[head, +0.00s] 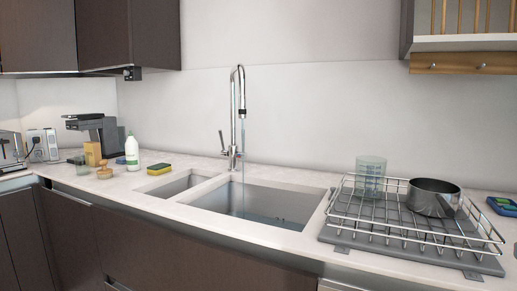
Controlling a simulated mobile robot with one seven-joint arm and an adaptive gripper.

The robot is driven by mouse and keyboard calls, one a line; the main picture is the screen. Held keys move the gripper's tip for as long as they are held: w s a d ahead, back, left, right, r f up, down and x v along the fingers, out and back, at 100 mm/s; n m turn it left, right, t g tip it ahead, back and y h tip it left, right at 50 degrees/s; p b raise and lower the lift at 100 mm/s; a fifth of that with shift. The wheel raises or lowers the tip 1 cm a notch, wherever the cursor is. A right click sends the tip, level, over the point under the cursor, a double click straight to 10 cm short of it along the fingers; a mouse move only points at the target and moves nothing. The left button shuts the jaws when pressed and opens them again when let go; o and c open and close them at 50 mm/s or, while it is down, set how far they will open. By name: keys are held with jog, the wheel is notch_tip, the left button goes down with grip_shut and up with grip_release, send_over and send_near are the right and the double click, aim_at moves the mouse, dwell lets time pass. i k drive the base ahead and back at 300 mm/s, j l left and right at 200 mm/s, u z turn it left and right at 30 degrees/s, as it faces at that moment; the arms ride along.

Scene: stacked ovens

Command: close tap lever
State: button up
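A tall chrome tap (234,110) with a curved neck stands behind the sink on the worktop. Its spout hangs over the larger right basin (258,204). The tap lever (222,140) sticks up from the left side of the tap's base and tilts a little to the left. A faint pale vertical streak shows below the spout; I cannot tell clearly whether it is running water. My gripper is not in view, and nothing touches the lever.
A smaller basin (180,186) lies left of the large one. A yellow-green sponge (159,169) and white bottle (132,153) stand further left. A wire dish rack (410,238) with a pot (432,196) and clear cup (370,176) is on the right. Space around the tap is clear.

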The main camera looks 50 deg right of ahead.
aim_at(224, 153)
jog(key=z, duration=1.35)
